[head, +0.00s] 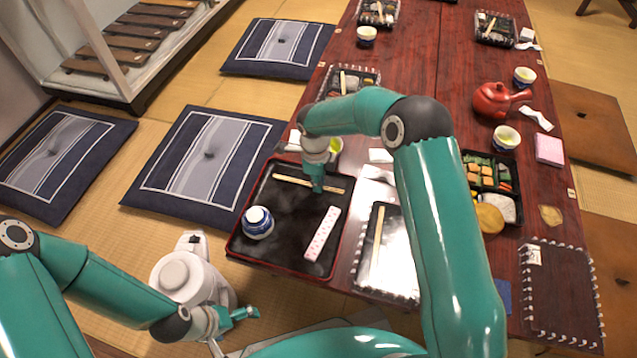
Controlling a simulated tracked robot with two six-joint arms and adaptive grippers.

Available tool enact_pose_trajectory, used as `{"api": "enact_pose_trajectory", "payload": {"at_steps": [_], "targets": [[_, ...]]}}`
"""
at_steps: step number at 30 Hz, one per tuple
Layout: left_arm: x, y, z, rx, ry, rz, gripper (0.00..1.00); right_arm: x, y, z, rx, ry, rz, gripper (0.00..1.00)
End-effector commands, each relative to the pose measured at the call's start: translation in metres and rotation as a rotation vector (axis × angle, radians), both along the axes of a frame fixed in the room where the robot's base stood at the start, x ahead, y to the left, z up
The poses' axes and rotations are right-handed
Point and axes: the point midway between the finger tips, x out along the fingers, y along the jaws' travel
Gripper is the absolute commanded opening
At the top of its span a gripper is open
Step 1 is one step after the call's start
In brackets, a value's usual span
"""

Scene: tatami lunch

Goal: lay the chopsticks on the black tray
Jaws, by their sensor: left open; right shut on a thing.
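The black tray (285,218) with a red rim lies at the table's near left edge. A pale pair of chopsticks (291,180) lies crosswise over the tray's far part. My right gripper (318,188) reaches down over the tray and is shut on the chopsticks near their middle; its fingers hide part of them. I cannot tell whether the chopsticks touch the tray's surface. My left gripper (243,316) is open and empty, low in front of the table and apart from the tray.
A dark box lid with another pale stick (377,243) is right of the tray. A red teapot (494,99), bento boxes (488,173) and cups crowd the table beyond.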

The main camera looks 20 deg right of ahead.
Motion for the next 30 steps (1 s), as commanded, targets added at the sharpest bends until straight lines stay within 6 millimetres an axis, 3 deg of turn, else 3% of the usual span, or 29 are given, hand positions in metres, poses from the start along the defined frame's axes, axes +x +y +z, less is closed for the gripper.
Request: {"api": "enact_pose_trajectory", "payload": {"at_steps": [21,22,26,30], "targets": [[0.0,0.0,-0.014,0.0,0.0,0.0,1.0,-0.001,0.0,-0.017,0.001,0.003,0.001,0.0],[0.0,0.0,-0.014,0.0,0.0,0.0,1.0,-0.001,0.0,-0.017,0.001,0.004,0.001,0.15],[0.0,0.0,-0.014,0.0,0.0,0.0,1.0,-0.002,0.0,-0.018,0.001,0.005,0.0,0.36],[0.0,0.0,-0.014,0.0,0.0,0.0,1.0,-0.002,0.0,-0.018,0.001,0.005,0.001,0.36]]}}
